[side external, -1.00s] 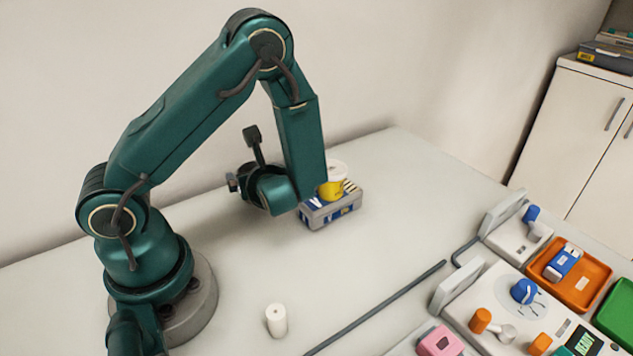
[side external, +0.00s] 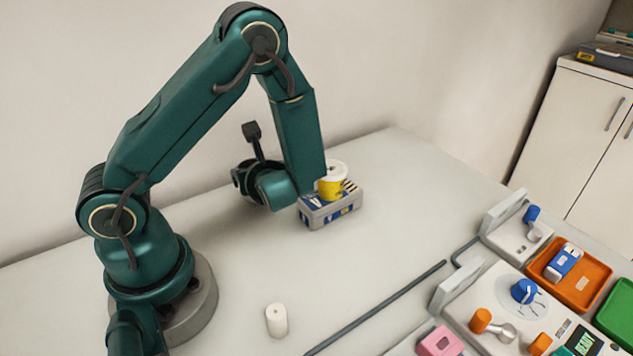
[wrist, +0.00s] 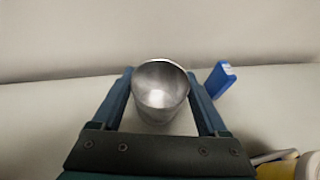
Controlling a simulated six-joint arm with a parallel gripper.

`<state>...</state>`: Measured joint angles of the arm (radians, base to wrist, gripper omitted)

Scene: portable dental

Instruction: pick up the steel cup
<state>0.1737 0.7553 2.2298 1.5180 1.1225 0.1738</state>
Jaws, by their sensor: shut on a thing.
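The steel cup (wrist: 161,92) is a shiny grey metal cup with its open rim toward the camera in the wrist view. My gripper (wrist: 162,88) has one finger on each side of it and is shut on the cup. In the side external view the cup and the fingertips are hidden behind my own wrist and forearm. I cannot tell from the views whether the cup is off the table.
A blue item (wrist: 219,79) stands just right of the cup. A grey and blue box (side external: 331,207) with a yellow and white cup-like item (side external: 331,182) on it is beside my wrist. A white cylinder (side external: 277,320) stands in front. Orange tray (side external: 572,283) is at right.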

